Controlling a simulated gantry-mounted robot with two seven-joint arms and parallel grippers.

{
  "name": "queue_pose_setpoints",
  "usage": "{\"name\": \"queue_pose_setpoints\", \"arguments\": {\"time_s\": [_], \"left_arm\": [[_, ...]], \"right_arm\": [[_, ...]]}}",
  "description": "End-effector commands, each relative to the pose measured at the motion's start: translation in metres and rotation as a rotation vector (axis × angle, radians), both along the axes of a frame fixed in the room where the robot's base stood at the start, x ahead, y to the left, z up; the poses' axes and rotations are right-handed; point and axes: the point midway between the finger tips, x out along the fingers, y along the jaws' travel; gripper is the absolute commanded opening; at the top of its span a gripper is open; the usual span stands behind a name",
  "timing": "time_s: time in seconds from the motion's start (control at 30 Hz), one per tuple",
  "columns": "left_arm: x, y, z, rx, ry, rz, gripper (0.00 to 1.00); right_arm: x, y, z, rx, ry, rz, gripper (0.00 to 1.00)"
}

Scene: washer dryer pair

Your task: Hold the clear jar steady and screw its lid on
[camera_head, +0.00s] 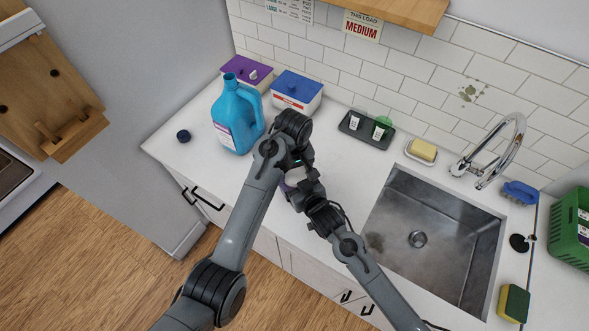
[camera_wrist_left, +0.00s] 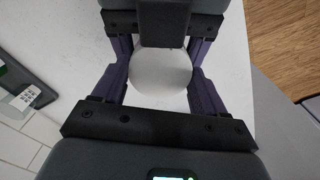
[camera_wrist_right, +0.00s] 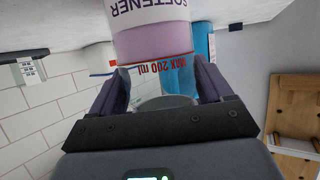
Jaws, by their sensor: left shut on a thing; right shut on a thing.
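The clear jar (camera_wrist_right: 152,45) with pink liquid and a SOFTENER label appears upside down in the right wrist view. In the head view it is mostly hidden behind my arms. My right gripper (camera_wrist_right: 160,88) is shut on its clear upper part. A round white lid (camera_wrist_left: 161,72) is between the fingers of my left gripper (camera_wrist_left: 160,75), which is shut on it from above. A dark part of my right gripper shows close beside the lid in the left wrist view. Whether the lid is seated on the jar's rim cannot be told.
A blue jug (camera_head: 236,118) stands left of my grippers, with a dark cap (camera_head: 183,136) on the counter. Purple-lidded (camera_head: 247,72) and blue-lidded (camera_head: 297,90) boxes stand behind. A dark tray (camera_head: 366,130) and a sink (camera_head: 430,225) are to the right.

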Motion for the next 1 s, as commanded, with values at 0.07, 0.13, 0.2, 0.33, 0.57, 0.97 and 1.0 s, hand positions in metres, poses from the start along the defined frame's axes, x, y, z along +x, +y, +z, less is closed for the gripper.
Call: {"name": "queue_pose_setpoints", "arguments": {"time_s": [0.07, 0.13, 0.2, 0.33, 0.57, 0.97, 1.0], "left_arm": [[0.000, 0.001, 0.000, 0.002, 0.003, 0.002, 0.36], [-0.001, 0.001, 0.000, 0.002, 0.003, 0.002, 0.36], [-0.001, 0.001, -0.001, 0.002, 0.003, 0.003, 0.78], [0.000, 0.001, 0.000, 0.002, 0.003, 0.004, 0.98], [0.000, 0.000, 0.000, 0.002, 0.002, 0.004, 0.98], [0.000, 0.000, 0.035, 0.000, -0.002, 0.004, 0.98], [0.000, 0.001, 0.038, 0.001, -0.002, 0.004, 0.98]], "right_arm": [[0.001, -0.004, -0.003, -0.006, 0.006, -0.007, 0.00], [0.001, -0.004, -0.003, -0.005, 0.006, -0.007, 0.00], [0.001, -0.004, -0.003, -0.005, 0.006, -0.007, 0.00], [0.001, -0.003, -0.003, -0.005, 0.005, -0.006, 0.00], [0.000, -0.003, -0.003, -0.006, 0.005, -0.004, 0.00], [0.000, -0.002, -0.003, -0.005, 0.005, -0.002, 0.00], [0.000, -0.002, -0.003, -0.005, 0.005, -0.002, 0.00]]}}
